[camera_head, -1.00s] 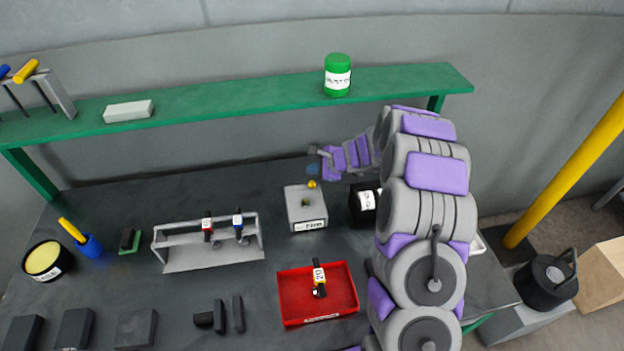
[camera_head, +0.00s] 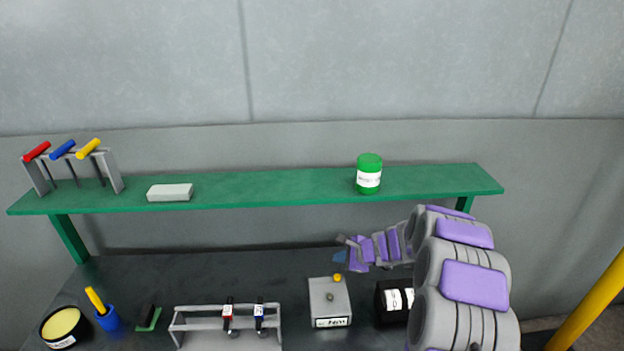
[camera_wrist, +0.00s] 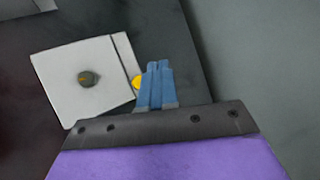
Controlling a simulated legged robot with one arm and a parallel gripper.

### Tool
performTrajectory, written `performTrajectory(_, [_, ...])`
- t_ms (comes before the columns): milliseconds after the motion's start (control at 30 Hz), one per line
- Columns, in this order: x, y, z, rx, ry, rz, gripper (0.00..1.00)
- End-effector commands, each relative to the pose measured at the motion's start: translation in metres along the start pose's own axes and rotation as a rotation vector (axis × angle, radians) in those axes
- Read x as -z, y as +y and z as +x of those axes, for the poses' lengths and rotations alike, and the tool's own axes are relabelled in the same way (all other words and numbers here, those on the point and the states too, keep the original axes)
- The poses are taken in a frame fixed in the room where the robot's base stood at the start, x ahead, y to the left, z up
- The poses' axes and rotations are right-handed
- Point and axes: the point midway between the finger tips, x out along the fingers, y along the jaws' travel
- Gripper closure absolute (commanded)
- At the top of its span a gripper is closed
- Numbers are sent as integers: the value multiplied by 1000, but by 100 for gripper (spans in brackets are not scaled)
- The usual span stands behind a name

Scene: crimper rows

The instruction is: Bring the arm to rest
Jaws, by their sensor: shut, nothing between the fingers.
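My gripper (camera_wrist: 157,86) is shut and empty in the wrist view, its two blue fingers pressed together. It hangs over the dark bench close to a grey-white box (camera_wrist: 85,80) with a round dark spot on top and a yellow ball-like knob at its side. In the head view my gripper (camera_head: 340,257) is small and partly hidden at the end of my purple-and-grey arm, just behind the labelled box (camera_head: 329,300). The arm reaches in from the right side. Whether the fingers touch the yellow knob (camera_head: 337,277) cannot be told.
A green shelf (camera_head: 270,188) runs above the bench, holding a green jar (camera_head: 369,173), a pale block (camera_head: 170,192) and a rack of screwdrivers (camera_head: 72,167). A black labelled container (camera_head: 393,300) stands right of the box. A grey rack (camera_head: 200,324) holds two tools. A yellow pole (camera_head: 590,305) stands at right.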

Motion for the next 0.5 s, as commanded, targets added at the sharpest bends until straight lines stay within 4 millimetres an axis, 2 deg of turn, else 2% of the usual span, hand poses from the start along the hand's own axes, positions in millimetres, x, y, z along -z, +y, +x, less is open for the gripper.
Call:
performTrajectory(133, [-23, 2, -12, -18, -24, -67, 100])
performTrajectory(267, [-66, 16, -37, -71, -72, -203, 100])
performTrajectory(400, [-113, 42, -71, -148, -125, -383, 100])
performTrajectory(500, [-141, 67, -96, -212, -159, -508, 100])
